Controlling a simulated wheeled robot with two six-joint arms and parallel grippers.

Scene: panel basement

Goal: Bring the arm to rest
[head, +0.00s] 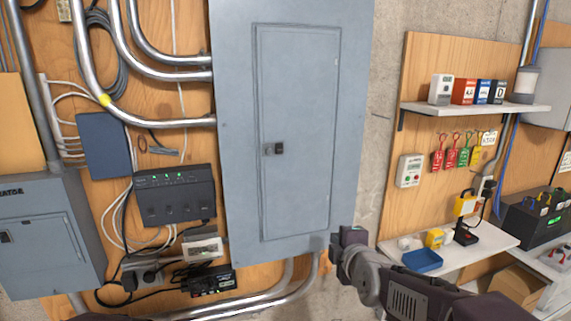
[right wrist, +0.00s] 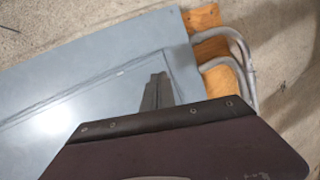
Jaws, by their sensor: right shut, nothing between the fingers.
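My right gripper (head: 345,240) is shut and empty in the head view, beside the lower right corner of the large grey electrical panel (head: 235,100). Its arm comes in from the lower right. The panel's inner door (head: 300,190) is closed, with a small dark latch (head: 273,149) at its left side. In the right wrist view the shut fingers (right wrist: 155,90) show in front of the grey panel (right wrist: 60,90). I cannot tell whether they touch it. My left gripper is not in view.
On the right, a shelf (head: 475,108) holds small boxes, with several coloured tags (head: 463,157) below. A lower white shelf (head: 455,262) carries a blue tray (head: 422,260) and yellow items. On the left are conduits, a black power unit (head: 174,195) and a grey box (head: 45,240).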

